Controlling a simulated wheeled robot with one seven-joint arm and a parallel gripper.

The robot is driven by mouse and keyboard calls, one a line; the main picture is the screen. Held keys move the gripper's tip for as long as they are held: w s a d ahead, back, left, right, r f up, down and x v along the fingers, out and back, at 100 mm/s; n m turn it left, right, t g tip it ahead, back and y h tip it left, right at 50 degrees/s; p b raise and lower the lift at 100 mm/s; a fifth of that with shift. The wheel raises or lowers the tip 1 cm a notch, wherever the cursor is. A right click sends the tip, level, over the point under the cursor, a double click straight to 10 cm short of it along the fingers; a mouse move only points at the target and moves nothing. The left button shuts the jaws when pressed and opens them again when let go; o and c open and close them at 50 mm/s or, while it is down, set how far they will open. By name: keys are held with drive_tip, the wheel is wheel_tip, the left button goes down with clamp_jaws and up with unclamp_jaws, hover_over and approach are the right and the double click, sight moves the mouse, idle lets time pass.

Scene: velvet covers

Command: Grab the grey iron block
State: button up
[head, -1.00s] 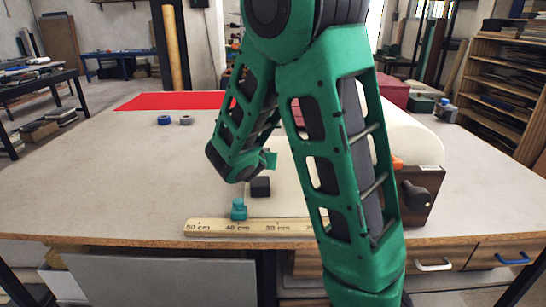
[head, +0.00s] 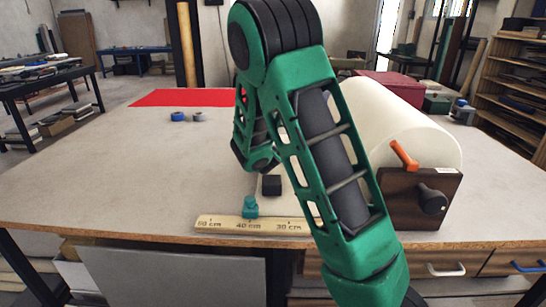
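A small dark grey block (head: 271,185), likely the iron block, sits on the workbench (head: 120,190) just behind the wooden ruler (head: 275,226). My green and black arm reaches over the bench, and its lower wrist end is just above and behind the block in the picture. The wrist looks apart from the block, though its exact distance is hard to judge. My gripper is mostly hidden by my own arm links; its fingertips cannot be made out, nor can its opening.
A small teal object (head: 250,207) stands at the ruler's back edge, close left of the block. A large cream roll (head: 400,120) on a dark wooden stand (head: 405,212) with an orange lever is at right. Blue and grey rolls (head: 178,117) and red cloth (head: 183,97) lie far back. The bench's left is clear.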

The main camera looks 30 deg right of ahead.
drive_tip(key=shift+w+d+f, duration=0.15)
drive_tip(key=shift+w, duration=0.05)
drive_tip(key=shift+c, duration=0.6)
drive_tip(key=c, duration=1.5)
clamp_jaws()
